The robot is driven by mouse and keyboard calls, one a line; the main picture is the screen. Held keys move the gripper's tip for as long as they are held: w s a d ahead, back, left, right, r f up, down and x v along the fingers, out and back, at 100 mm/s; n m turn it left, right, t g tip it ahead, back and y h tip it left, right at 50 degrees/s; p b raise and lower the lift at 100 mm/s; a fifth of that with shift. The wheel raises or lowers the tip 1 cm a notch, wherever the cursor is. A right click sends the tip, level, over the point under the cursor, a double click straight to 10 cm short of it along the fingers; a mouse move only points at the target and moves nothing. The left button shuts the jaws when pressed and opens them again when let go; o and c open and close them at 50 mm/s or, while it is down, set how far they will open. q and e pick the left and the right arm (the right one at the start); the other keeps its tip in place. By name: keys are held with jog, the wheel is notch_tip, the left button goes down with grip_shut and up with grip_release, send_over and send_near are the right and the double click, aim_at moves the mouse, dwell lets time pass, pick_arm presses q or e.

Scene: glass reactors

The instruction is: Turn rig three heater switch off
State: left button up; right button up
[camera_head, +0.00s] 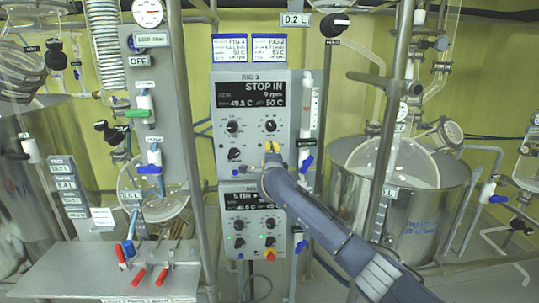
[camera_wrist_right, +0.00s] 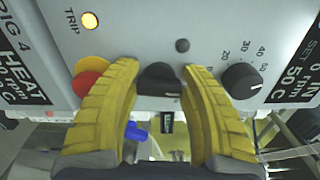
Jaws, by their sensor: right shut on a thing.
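The rig three control box (camera_head: 251,140) is the upper of two grey boxes in the head view. Its display reads STOP IN, 0 rpm, SET 50 C. My right gripper (camera_head: 272,147) reaches its lower right part. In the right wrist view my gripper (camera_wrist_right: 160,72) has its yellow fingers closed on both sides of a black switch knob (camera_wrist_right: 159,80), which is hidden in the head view. A scaled round knob (camera_wrist_right: 241,81) is to the right. An amber TRIP light (camera_wrist_right: 89,21) is lit, and a red emergency button (camera_wrist_right: 86,84) is partly behind the left finger. My left gripper is not in view.
The rig four box (camera_head: 250,215) is just below, partly covered by my right arm. A vertical post (camera_head: 323,100) and blue-handled valves (camera_head: 307,164) stand close on the right. A steel vessel (camera_head: 420,220) is further right. A bench with red-handled valves (camera_head: 60,285) is at lower left.

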jog(key=shift+n, duration=0.5)
dwell(0.3)
jog(key=o, duration=1.2)
jog(key=s, duration=1.2)
jog(key=shift+d, duration=0.35)
